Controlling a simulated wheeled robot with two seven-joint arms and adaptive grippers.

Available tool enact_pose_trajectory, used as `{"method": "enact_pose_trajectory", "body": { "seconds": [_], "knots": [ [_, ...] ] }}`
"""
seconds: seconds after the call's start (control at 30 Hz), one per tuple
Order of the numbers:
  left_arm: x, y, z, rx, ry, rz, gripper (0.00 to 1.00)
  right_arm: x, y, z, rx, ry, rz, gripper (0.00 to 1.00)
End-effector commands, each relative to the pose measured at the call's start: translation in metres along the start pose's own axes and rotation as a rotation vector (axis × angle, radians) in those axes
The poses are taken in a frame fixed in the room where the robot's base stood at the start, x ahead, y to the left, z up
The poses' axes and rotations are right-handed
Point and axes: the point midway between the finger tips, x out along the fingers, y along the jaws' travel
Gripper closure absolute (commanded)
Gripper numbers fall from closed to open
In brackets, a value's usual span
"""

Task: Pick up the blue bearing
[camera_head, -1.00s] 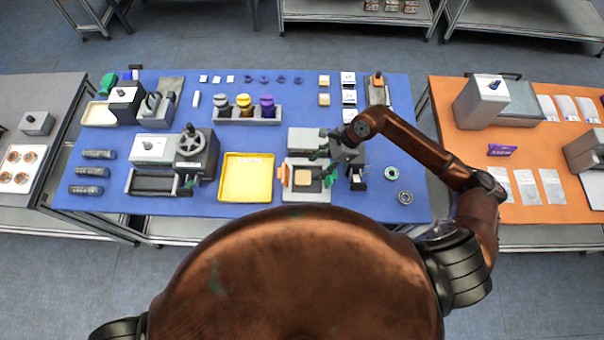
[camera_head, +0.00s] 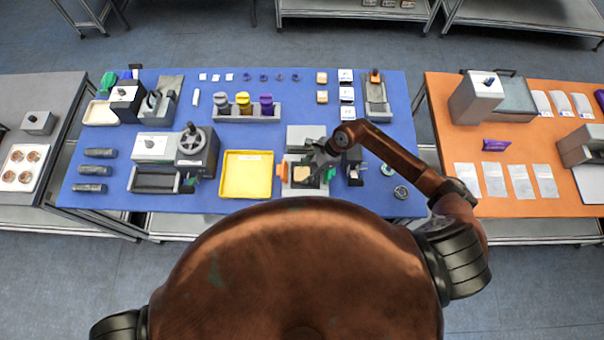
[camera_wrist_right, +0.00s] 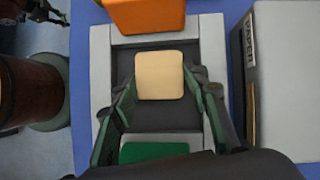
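Several small dark-blue rings, which look like the blue bearings, lie in a row at the back of the blue table; one blue bearing (camera_head: 263,77) is near the row's middle. My right gripper (camera_head: 318,168) is well in front of them, over a grey fixture (camera_head: 304,188) holding a tan block. In the right wrist view, the gripper's green fingers (camera_wrist_right: 163,88) are apart, one on each side of the tan block (camera_wrist_right: 159,75). I cannot tell whether the fingertips touch the block. No bearing shows in that view.
A yellow tray (camera_head: 246,174) lies left of the fixture. A rack of bottles (camera_head: 246,116) stands between it and the bearings. A machine with a handwheel (camera_head: 196,150) is further left.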

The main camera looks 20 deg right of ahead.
Motion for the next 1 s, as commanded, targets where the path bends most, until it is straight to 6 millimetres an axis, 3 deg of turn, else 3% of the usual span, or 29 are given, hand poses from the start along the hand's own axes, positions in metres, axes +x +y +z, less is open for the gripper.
{"method": "enact_pose_trajectory", "body": {
  "seconds": [0.5,0.83,1.0],
  "knots": [
    [0.000,0.000,0.000,0.001,0.000,0.000,1.00,-0.001,0.000,0.001,0.000,-0.001,0.000,0.96],
    [0.005,0.000,0.001,0.000,-0.001,0.000,1.00,-0.006,-0.001,0.004,-0.002,-0.001,-0.002,0.96],
    [0.019,0.001,0.003,0.000,-0.002,0.000,1.00,-0.025,-0.002,0.014,-0.007,0.001,-0.004,0.96]
  ]
}}
